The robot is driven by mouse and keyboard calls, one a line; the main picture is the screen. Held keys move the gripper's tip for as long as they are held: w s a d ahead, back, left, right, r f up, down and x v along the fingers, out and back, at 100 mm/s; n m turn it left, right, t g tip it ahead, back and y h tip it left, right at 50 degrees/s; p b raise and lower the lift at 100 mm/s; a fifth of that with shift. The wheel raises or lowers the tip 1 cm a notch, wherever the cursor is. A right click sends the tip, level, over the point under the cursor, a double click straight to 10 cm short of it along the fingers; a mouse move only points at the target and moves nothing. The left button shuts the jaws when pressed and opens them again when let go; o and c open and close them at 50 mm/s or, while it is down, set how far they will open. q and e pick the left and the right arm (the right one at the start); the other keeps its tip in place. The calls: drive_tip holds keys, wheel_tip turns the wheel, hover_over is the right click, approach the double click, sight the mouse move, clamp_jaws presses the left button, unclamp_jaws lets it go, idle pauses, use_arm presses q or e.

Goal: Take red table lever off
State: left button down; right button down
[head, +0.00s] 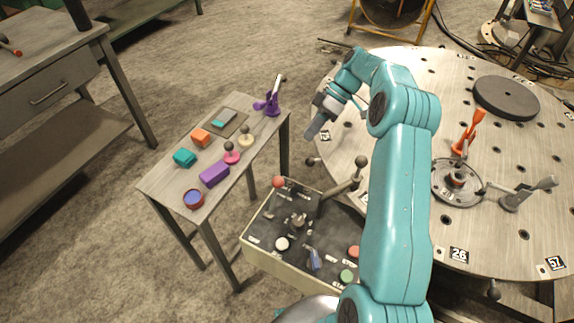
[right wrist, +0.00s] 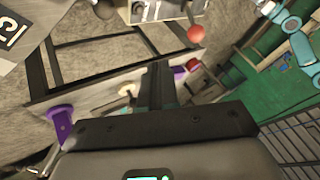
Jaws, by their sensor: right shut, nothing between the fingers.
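A red-orange lever (head: 467,132) stands upright on the round steel table (head: 497,231), on the right of the head view. Next to it are a dark round hub (head: 457,178) and a grey lever clamp (head: 527,193). My right gripper (head: 311,131) is shut and empty, to the left of the red lever and well apart from it, above the gap beside the round table's left edge. Its dark fingers (right wrist: 160,85) show closed together in the right wrist view. The red lever is not seen there. My left gripper is not in view.
A control box (head: 262,240) with a red ball knob (head: 278,182) stands below my right gripper. A narrow side table (head: 160,190) holds colored blocks, knobs and a purple clamp (head: 268,104). A dark disc (head: 506,98) lies on the round table. A workbench (head: 45,30) stands left.

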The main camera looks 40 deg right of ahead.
drive_tip(key=shift+a, duration=0.2)
drive_tip(key=a+f+p, duration=0.1)
drive_tip(key=a+f, duration=0.6)
drive_tip(key=a, duration=0.2)
drive_tip(key=shift+s+a, duration=0.25)
drive_tip(key=shift+a, duration=0.1)
drive_tip(key=shift+s+r, duration=0.1)
drive_tip(key=shift+r, duration=0.05)
